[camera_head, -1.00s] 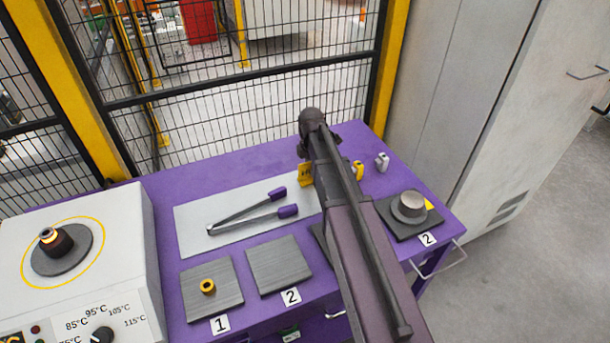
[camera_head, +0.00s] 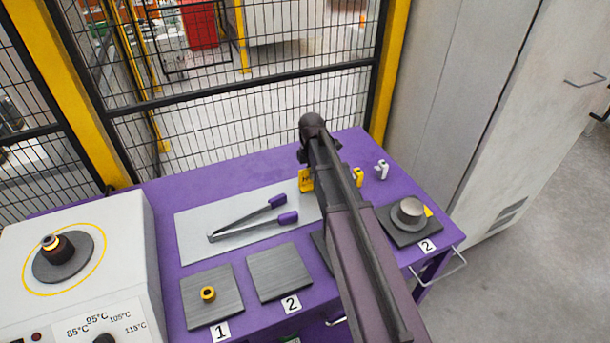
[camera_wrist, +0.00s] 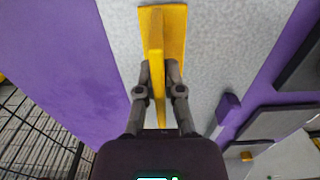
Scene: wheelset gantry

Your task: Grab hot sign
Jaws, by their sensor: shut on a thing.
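The yellow hot sign (camera_head: 306,180) stands at the right end of the light grey plate on the purple table, partly hidden behind my arm in the head view. In the wrist view the yellow sign (camera_wrist: 157,60) lies between my gripper's fingers (camera_wrist: 160,80). The fingers are shut on its thin upright part, one on each side. My gripper is mostly hidden by my arm in the head view. I cannot tell whether the sign touches the plate.
Tongs (camera_head: 250,220) with purple tips lie on the grey plate (camera_head: 195,245). Dark square pads (camera_head: 280,272) are in front. A yellow piece (camera_head: 358,177) and a white piece (camera_head: 382,169) stand to the right. A heater (camera_head: 90,290) is at left, a mesh fence (camera_head: 240,110) behind.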

